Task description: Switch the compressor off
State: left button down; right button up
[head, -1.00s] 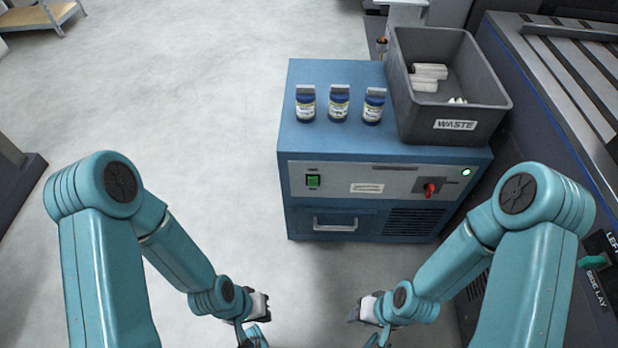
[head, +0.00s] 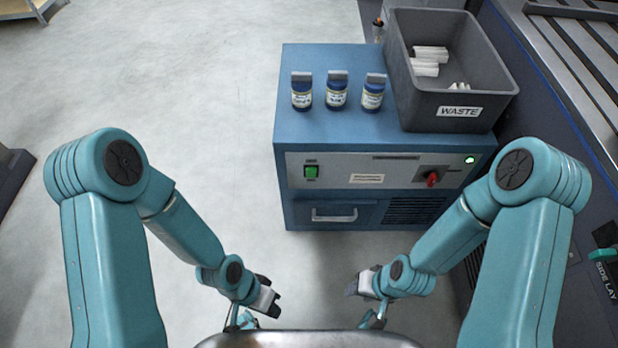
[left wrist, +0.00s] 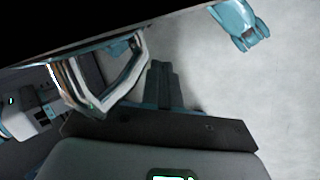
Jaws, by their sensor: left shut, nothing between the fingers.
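The compressor is a blue cabinet (head: 300,127) in the middle of the head view. Its grey front panel (head: 335,180) carries a green switch (head: 311,172) at the left, a red knob (head: 432,179) at the right and a lit green lamp (head: 469,160). My left gripper (head: 272,300) is low in front of the cabinet, apart from it, shut and empty; its dark fingers (left wrist: 163,85) show closed together in the left wrist view. My right gripper (head: 356,288) is also low in front, apart from the cabinet; its fingertips are too small to judge.
Several small jars stand on the cabinet top, one of them here (head: 336,90). A grey waste bin (head: 490,103) stands on the top's right side. A large machine (head: 575,90) is close on the right. The floor (head: 180,100) to the left is clear.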

pick_arm(q)
jog(key=w+a+f+m+t+y+b, duration=0.15)
jog(key=m+y, duration=0.25)
jog(key=m, duration=0.5)
jog(key=a+m+g+y+b, duration=0.1)
jog(key=a+m+y+b, duration=0.25)
jog(key=m, duration=0.55)
jog(key=w+d+r+m+t+b, duration=0.1)
jog(key=w+d+r+m+t, duration=0.1)
jog(key=w+m+t, duration=0.3)
jog(key=w+d+r+m+t+b, duration=0.1)
jog(key=w+d+r+m+t, duration=0.2)
jog(key=w, duration=0.4)
jog(key=w+d+r+m+t+h+b, duration=0.1)
jog(key=w+d+r+m+t+h, duration=0.2)
jog(key=d, duration=0.6)
notch_tip(320, 180, up, 3)
jog(key=w+m+t, duration=0.2)
jog(key=t, duration=0.1)
jog(key=shift+w+r+m+t, duration=0.15)
jog(key=shift+w+m+t, duration=0.15)
jog(key=shift+w+t, duration=0.1)
